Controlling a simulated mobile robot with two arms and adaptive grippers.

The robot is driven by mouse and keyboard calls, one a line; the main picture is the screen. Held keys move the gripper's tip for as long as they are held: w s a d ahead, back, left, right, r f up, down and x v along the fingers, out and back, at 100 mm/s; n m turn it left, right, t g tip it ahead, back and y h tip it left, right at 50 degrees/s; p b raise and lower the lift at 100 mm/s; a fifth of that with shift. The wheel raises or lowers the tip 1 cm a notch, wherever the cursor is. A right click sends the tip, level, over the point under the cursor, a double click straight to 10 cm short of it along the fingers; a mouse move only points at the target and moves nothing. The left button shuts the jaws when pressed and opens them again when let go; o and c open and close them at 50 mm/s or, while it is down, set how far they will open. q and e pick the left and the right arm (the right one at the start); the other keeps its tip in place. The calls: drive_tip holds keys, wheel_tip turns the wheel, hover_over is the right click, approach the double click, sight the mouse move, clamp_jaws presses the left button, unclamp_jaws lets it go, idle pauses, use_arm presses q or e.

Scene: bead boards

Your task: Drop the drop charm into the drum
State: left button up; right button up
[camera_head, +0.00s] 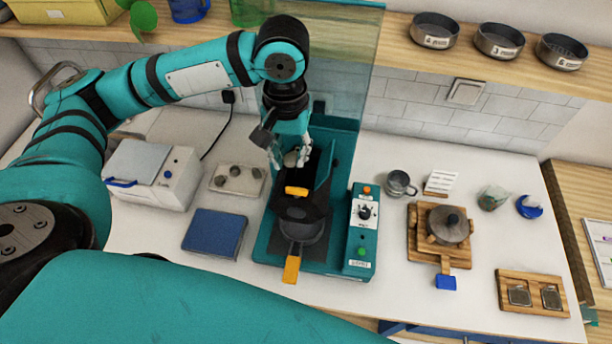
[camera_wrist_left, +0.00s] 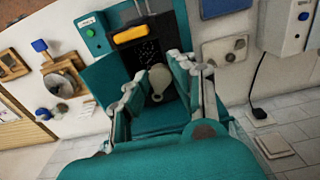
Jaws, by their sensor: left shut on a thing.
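My left gripper (camera_head: 297,152) is over the back part of the teal machine, above the drum. It is shut on the drop charm, a pale grey, drop-shaped piece (camera_wrist_left: 159,80) that shows between the fingers in the left wrist view. In the head view the charm (camera_head: 291,159) is small and partly hidden by the fingers. The drum (camera_head: 316,192) is a black open-topped box with a yellow tab, set in the machine; its dark inside (camera_wrist_left: 147,52) shows small light specks in the left wrist view. My right gripper is not in view.
A clear teal-tinted panel (camera_head: 345,60) stands behind the machine. A control box (camera_head: 362,230) with a dial is right of the drum. A tray with several grey knobs (camera_head: 237,180), a blue pad (camera_head: 214,233) and a white device (camera_head: 152,175) lie left. A pot (camera_head: 447,224) stands right.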

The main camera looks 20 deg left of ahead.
use_arm(q)
drive_tip(key=f, duration=0.1)
drive_tip(key=f+b, duration=0.1)
drive_tip(key=f, duration=0.1)
drive_tip(key=shift+w, duration=0.35)
drive_tip(key=shift+f+b, duration=0.3)
drive_tip(key=shift+b, duration=0.25)
drive_tip(key=o, duration=0.5)
drive_tip(key=shift+r, duration=0.1)
drive_tip(key=o, duration=0.5)
drive_tip(key=shift+r, duration=0.15)
wheel_tip(320, 180, up, 12)
drive_tip(key=shift+f, duration=0.15)
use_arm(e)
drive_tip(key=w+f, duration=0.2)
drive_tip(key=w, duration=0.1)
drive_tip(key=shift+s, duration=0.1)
